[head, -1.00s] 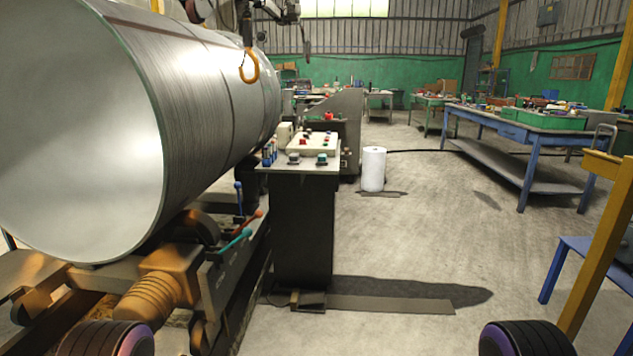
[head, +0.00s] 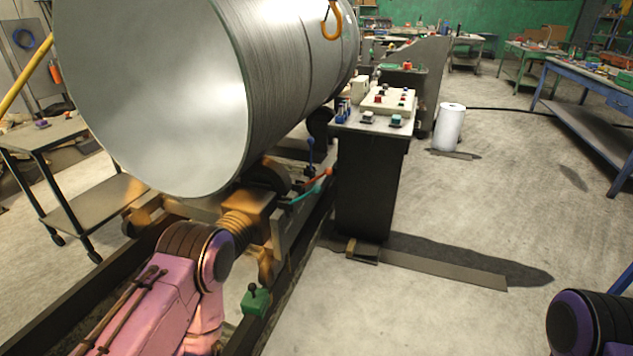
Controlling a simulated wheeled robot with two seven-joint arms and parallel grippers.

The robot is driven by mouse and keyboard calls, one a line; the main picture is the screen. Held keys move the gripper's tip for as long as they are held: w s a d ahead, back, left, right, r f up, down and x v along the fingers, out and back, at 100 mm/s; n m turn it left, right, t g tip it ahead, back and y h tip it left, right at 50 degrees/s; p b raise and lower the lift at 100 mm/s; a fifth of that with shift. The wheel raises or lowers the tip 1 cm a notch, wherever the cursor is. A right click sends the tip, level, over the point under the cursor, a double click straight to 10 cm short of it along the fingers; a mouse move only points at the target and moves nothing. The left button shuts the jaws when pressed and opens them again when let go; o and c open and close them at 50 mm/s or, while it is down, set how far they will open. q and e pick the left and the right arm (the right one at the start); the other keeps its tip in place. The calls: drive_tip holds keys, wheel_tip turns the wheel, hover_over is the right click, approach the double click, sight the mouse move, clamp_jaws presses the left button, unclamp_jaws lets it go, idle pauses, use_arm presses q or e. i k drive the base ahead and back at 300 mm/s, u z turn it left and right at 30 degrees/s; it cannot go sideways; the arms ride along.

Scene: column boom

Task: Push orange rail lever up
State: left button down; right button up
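The orange rail lever (head: 320,174) is on the rail to the left of the control pedestal, under the big metal cylinder. It slants low, its orange end toward the right. A teal lever (head: 306,192) slants low just in front of it. A blue lever (head: 310,152) stands nearly upright behind it. My pink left arm shows at the lower left, short of the levers, and a dark, purple-edged part of my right arm shows at the lower right corner. Nothing of mine touches the orange lever.
The large metal cylinder (head: 200,90) rests on rollers above the rail. The control pedestal (head: 366,185) stands close right of the levers. A green box (head: 255,301) with a black knob is on the near rail. A cart (head: 75,200) is at left.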

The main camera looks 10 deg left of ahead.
sight(328, 171)
drive_tip(key=u, duration=0.35)
drive_tip(key=i, duration=1.25)
drive_tip(key=z, duration=0.45)
